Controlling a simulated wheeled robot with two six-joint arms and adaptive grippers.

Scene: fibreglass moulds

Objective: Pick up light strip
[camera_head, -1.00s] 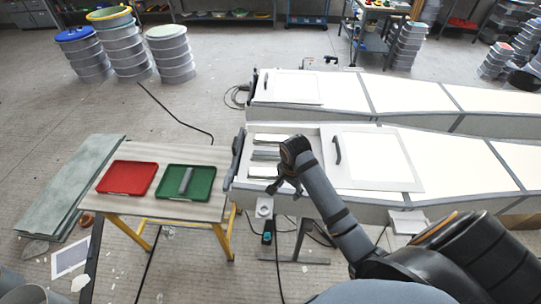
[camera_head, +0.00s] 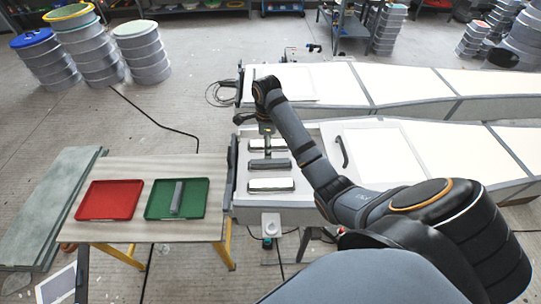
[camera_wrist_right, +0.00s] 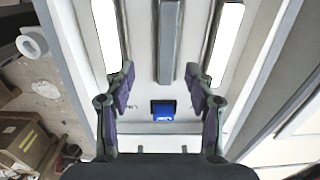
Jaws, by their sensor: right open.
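Two white light strips lie in the open recess of the near mould, one at the back (camera_head: 263,146) and one at the front (camera_head: 271,185). A grey strip (camera_head: 268,164) lies between them. My right gripper (camera_head: 265,128) is above the recess's far end, behind the strips. In the right wrist view it is open (camera_wrist_right: 165,92), its fingers apart with nothing held. There the grey strip (camera_wrist_right: 166,42) runs down the middle, between the left white strip (camera_wrist_right: 106,35) and the right white strip (camera_wrist_right: 222,42). My left gripper is not in view.
A red tray (camera_head: 87,208) and a green tray (camera_head: 197,206) stand on the wooden table at left. Another grey strip (camera_head: 177,195) lies in the green tray. A blue object (camera_wrist_right: 165,111) sits near my right fingers. A handle (camera_head: 342,151) rises right of the recess.

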